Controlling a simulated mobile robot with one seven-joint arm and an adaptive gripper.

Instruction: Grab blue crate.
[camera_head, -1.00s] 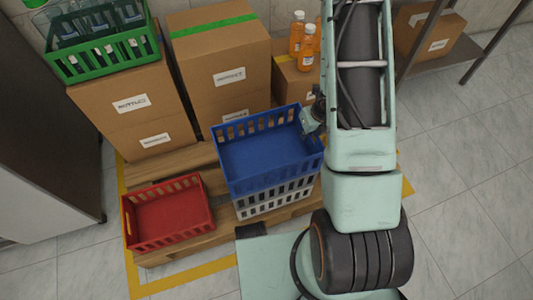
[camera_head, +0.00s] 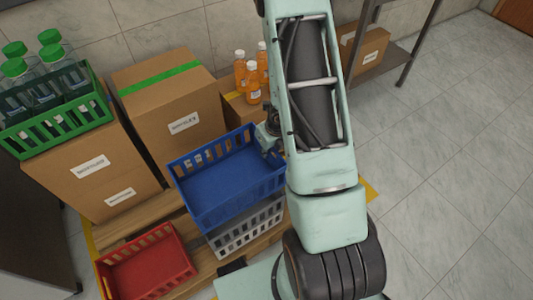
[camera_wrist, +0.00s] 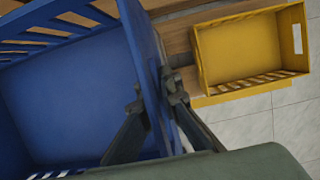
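The blue crate (camera_head: 228,185) is an open, slatted crate stacked on a white crate (camera_head: 250,228) on the pallet. My gripper (camera_head: 268,136) is at its right wall, near the far right corner, partly hidden by my arm. In the wrist view the blue crate (camera_wrist: 75,95) fills the left side. My gripper (camera_wrist: 157,97) straddles its wall there, one finger inside and one outside, both close against it. It looks shut on the wall. The crate looks level, and no clear gap shows between it and the white crate.
A red crate (camera_head: 147,268) sits front left on the pallet. A green crate (camera_head: 62,125) of bottles stands on cardboard boxes (camera_head: 95,170) at the left. Orange bottles (camera_head: 252,85) stand behind the blue crate. A yellow crate (camera_wrist: 245,48) shows in the wrist view. Floor at the right is clear.

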